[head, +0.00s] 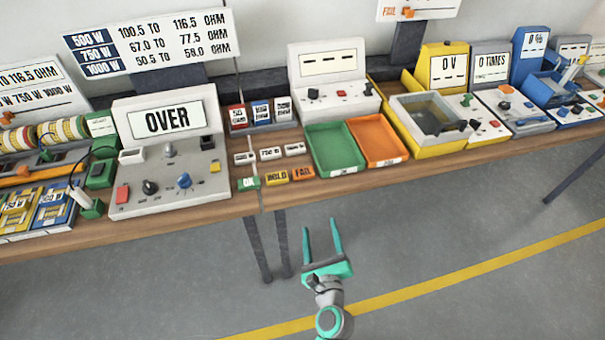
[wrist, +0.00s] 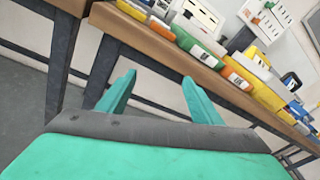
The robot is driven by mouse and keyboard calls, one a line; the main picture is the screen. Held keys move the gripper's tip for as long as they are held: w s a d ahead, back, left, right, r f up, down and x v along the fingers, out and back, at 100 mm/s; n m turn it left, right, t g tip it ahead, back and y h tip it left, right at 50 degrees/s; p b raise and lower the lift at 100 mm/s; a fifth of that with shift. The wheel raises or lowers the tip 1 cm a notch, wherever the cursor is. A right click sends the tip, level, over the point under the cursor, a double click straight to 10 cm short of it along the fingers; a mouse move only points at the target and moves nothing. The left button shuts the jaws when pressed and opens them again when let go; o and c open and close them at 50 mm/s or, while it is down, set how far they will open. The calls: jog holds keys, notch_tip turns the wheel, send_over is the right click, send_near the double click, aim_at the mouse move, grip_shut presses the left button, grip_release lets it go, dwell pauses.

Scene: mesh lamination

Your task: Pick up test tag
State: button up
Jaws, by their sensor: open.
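Small tags lie near the front edge of the wooden bench in the head view: a green OK tag (head: 249,182), a yellow HOLD tag (head: 277,177) and an orange FAIL tag (head: 303,173). Behind them is a row of white tags; the middle one (head: 270,153) reads 750 W. I cannot tell which one is the test tag. My gripper (head: 322,223) is open and empty, in front of the bench and apart from all tags. In the wrist view, its spread teal fingers (wrist: 159,78) point towards the bench front; the small tags there are too small to tell apart.
A grey meter reading OVER (head: 168,121) stands left of the tags. A green tray (head: 335,168) and an orange tray (head: 378,143) lie to their right. The bench edge (head: 225,208) and dark legs (head: 283,245) are ahead; the floor around my gripper is clear.

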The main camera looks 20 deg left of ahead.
aim_at(305, 177)
jog(key=w+a+r+m+y, duration=0.1)
jog(key=w+a, duration=0.1)
jog(key=w, duration=0.1)
jog(key=w+a+r+m+y, duration=0.1)
jog(key=w+a+r, duration=0.1)
jog(key=w, duration=0.1)
jog(key=w+a+r+m, duration=0.1)
jog(key=w+a, duration=0.1)
jog(key=shift+w+a+r+y, duration=0.15)
jog(key=shift+w+r+y, duration=0.25)
jog(key=shift+x, duration=3.05)
jog(key=shift+w, duration=0.1)
jog(key=c, duration=0.7)
